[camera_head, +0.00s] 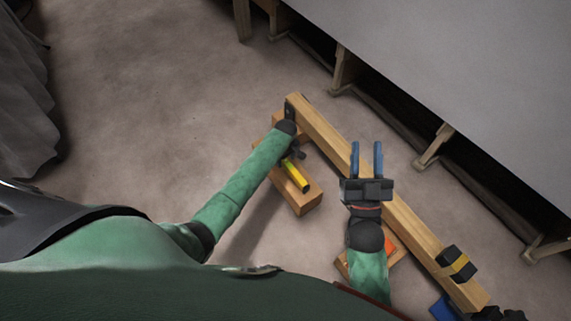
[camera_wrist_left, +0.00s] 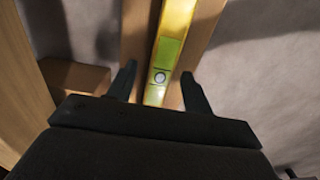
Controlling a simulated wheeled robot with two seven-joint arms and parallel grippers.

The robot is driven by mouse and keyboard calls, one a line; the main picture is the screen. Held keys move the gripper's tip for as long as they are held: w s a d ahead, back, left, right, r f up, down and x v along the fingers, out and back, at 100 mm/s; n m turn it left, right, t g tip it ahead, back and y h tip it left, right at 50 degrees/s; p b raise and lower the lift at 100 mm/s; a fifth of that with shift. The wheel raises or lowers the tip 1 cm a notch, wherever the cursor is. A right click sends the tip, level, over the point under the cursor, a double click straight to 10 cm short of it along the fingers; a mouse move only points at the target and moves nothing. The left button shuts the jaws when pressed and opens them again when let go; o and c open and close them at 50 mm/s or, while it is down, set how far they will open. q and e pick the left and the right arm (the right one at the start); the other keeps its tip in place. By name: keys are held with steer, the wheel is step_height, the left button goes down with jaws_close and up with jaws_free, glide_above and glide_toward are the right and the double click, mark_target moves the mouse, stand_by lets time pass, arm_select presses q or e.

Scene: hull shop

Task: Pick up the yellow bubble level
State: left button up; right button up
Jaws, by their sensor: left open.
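The yellow bubble level (camera_head: 295,175) lies lengthwise on a short wooden block in the head view. Its far end is hidden under my left gripper (camera_head: 297,153). In the left wrist view the level (camera_wrist_left: 172,40) runs between the two dark fingers of my left gripper (camera_wrist_left: 159,70), with a round vial showing. The fingers are open, one on each side of the level, with gaps to it. My right gripper (camera_head: 367,160) is open and empty, its two blue fingers apart above the long wooden beam.
The wooden block (camera_head: 303,203) stands beside the long beam (camera_head: 415,228), which runs diagonally. A grey-topped bench (camera_head: 470,80) fills the upper right. Floor at left is clear.

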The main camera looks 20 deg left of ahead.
arm_select(q)
step_height(320, 180, down, 2)
steer(key=shift+f+b, duration=0.25)
steer(key=shift+b, duration=0.05)
arm_select(e)
step_height(320, 180, up, 7)
steer(key=s+d+t, duration=0.1)
steer(key=s+t, duration=0.1)
steer(key=shift+s+r+t+y, duration=0.2)
steer(key=shift+s+t+y, duration=0.15)
steer(key=shift+t+y, duration=0.05)
arm_select(q)
steer(key=shift+c, duration=0.4)
jaws_close()
